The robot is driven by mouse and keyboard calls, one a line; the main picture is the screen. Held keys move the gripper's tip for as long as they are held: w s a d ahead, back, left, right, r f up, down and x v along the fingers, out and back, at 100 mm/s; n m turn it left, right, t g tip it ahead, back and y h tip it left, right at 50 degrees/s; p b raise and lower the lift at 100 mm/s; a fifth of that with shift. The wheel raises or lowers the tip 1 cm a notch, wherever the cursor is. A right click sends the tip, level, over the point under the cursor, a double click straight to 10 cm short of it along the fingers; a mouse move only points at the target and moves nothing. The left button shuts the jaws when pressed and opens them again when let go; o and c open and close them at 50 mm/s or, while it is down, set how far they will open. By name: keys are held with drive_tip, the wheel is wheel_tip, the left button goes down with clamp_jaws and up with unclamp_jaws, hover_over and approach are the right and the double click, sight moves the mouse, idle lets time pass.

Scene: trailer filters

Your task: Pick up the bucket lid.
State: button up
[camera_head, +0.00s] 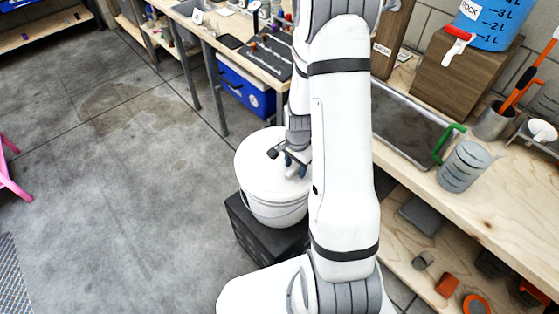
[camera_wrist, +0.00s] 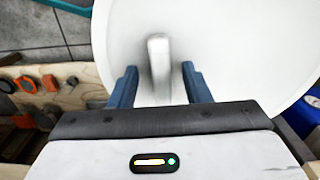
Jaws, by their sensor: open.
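The white bucket lid (camera_head: 258,163) is round and flat and sits on the white bucket (camera_head: 272,209), which stands on a black box. In the wrist view the lid (camera_wrist: 255,50) fills most of the picture, with a pale upright handle (camera_wrist: 158,65) near its middle. My gripper (camera_wrist: 158,72) is open, with one blue finger on each side of the handle and a gap on both sides. In the head view my gripper (camera_head: 289,166) is low over the lid, partly hidden by my arm.
The black box (camera_head: 245,225) stands on the concrete floor. A workbench (camera_head: 480,205) with a metal sink tray and a grey mug (camera_head: 464,167) is at right. A blue cooler (camera_head: 245,88) sits under the table behind. Open floor lies to the left.

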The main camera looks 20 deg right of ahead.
drive_tip(key=shift+c, duration=0.4)
clamp_jaws()
drive_tip(key=shift+r, duration=0.15)
